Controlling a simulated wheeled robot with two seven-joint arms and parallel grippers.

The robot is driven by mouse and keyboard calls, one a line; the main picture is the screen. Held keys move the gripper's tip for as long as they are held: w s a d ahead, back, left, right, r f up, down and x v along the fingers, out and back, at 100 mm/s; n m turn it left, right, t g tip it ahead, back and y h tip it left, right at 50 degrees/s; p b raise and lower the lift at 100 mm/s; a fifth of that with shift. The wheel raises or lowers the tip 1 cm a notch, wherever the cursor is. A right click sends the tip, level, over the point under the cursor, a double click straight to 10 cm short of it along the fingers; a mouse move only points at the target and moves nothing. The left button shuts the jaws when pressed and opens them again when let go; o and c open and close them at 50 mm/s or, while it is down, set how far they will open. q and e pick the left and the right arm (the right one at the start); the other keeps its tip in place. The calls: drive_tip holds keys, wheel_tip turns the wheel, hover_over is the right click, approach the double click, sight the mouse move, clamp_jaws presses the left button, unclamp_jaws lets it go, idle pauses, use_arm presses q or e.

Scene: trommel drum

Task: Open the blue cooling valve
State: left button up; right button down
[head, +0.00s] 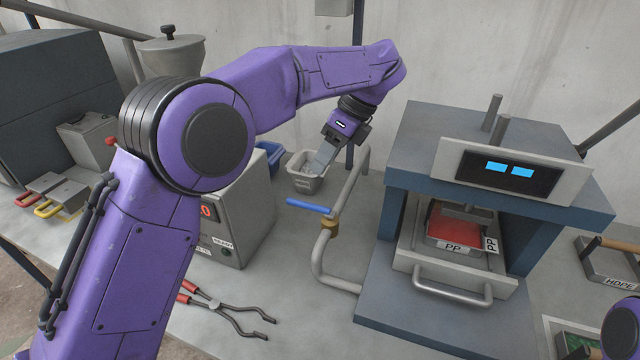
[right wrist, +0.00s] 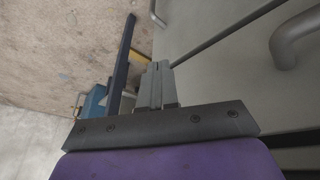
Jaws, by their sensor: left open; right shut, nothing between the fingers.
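The blue cooling valve handle (head: 310,207) is a flat blue lever. It points left from a brass valve body (head: 331,227) on a bent grey pipe (head: 322,262), between the control box and the press. My left gripper (head: 318,170) reaches down from above, over the small grey bin behind the lever. It is open, apart from the handle, and its fingers are seen partly edge-on. My right gripper (right wrist: 155,85) shows in the right wrist view, shut and empty, far from the valve. In the head view only a purple piece of my right arm shows at lower right.
The press (head: 480,210) stands right of the valve, with a red piece (head: 453,222) inside. The control box (head: 235,215) is at left. Tongs (head: 225,310) lie in front of it. A grey bin (head: 304,180) and a blue bin (head: 268,153) stand behind.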

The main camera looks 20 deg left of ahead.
sight(299, 201)
use_arm(q)
drive_tip(key=s+f, duration=0.1)
drive_tip(key=s+a+f, duration=0.1)
drive_tip(key=s+f, duration=0.1)
drive_tip(key=shift+a+f, duration=0.25)
drive_tip(key=shift+a, duration=0.15)
drive_tip(key=x, duration=0.3)
drive_tip(key=w+x, duration=0.1)
drive_tip(key=x, duration=0.1)
drive_tip(key=shift+s+f, duration=0.1)
drive_tip(key=shift+f, duration=0.3)
clamp_jaws()
